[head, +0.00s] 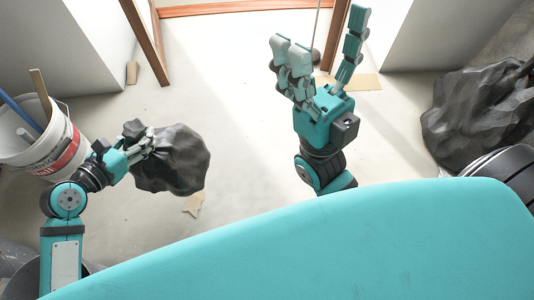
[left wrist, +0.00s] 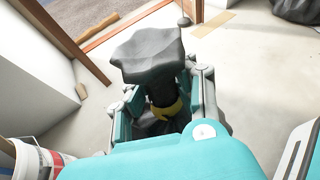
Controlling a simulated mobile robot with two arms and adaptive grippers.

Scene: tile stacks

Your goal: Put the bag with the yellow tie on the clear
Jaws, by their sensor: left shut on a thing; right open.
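A black bag (head: 177,160) hangs from my left gripper (head: 140,148) in the head view, held above the pale floor. In the left wrist view the same bag (left wrist: 148,52) shows, with a yellow tie (left wrist: 166,108) around its neck between the fingers of my left gripper (left wrist: 165,100). My left gripper is shut on the bag at its neck. My right gripper (head: 322,65) is raised, open and empty, at the upper middle of the head view.
A white bucket (head: 50,148) with sticks and tools stands at the left. Another large black bag (head: 475,115) lies at the right beside dark round objects (head: 505,165). A wooden door frame (head: 235,8) is at the back.

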